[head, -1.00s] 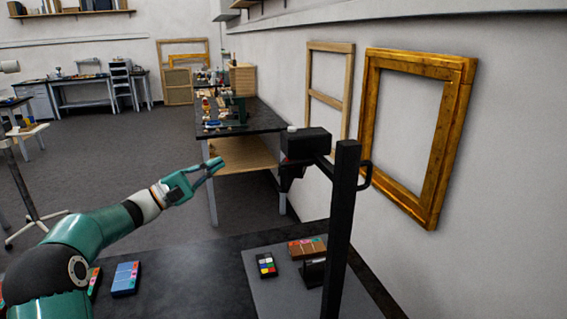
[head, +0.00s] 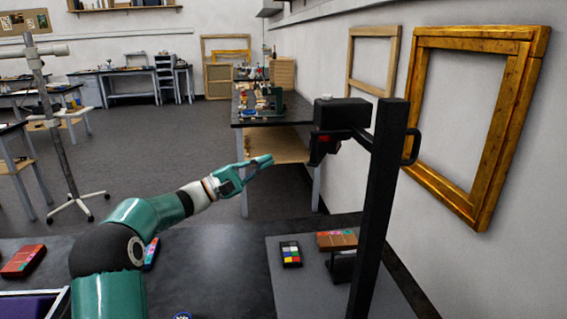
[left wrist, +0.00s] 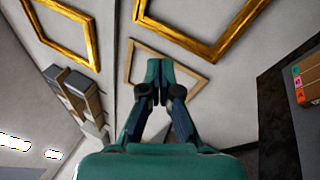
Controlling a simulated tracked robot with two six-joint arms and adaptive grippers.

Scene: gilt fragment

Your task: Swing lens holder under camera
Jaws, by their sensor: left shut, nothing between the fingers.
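A black camera head (head: 343,113) sits on a dark upright column (head: 379,205) at the right of the head view. A dark part with a red patch (head: 322,146) hangs under its left side; I cannot tell whether this is the lens holder. A black loop handle (head: 412,147) is on the column's right side. My left gripper (head: 266,161) is shut and empty, left of the camera head in the picture and apart from it. The left wrist view shows its fingertips together (left wrist: 160,72), with nothing between them. My right gripper is out of view.
A red box (head: 23,260) lies on the dark table at left. A gilt frame (head: 489,200) hangs on the right wall.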

